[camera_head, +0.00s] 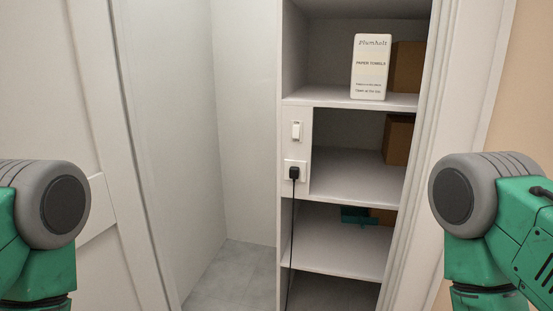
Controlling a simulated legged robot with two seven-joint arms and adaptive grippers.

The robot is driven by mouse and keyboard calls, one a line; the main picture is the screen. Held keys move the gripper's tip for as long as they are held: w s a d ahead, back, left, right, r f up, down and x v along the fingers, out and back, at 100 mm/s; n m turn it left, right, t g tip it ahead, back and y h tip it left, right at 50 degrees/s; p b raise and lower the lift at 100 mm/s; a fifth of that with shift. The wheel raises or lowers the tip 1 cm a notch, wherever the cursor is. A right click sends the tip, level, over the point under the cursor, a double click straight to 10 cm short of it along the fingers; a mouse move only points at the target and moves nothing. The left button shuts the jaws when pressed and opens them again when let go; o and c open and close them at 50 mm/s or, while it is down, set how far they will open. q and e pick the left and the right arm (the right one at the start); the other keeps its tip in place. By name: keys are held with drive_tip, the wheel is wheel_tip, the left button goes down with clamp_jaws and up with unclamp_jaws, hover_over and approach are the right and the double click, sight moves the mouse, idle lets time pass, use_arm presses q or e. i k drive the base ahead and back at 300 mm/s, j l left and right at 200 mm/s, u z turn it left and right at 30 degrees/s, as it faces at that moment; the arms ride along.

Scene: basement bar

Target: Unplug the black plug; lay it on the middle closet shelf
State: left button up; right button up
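The black plug (294,173) sits in a white wall outlet (290,165) on a narrow white panel at the left front of the shelving. Its black cord hangs straight down from it. The middle closet shelf (350,172) is level with the plug, to its right, with bare white surface at its front. My left and right arms show at the left and right edges, but neither gripper is in view.
A white light switch (296,131) is above the outlet. A brown box (398,138) is at the back right of the middle shelf. A teal item (358,215) lies on the lower shelf (330,247).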

sight(294, 172)
drive_tip(key=i+j, duration=0.3)
drive_tip(key=i, duration=0.2)
drive_tip(key=i+j, duration=0.25)
drive_tip(key=i, duration=0.25)
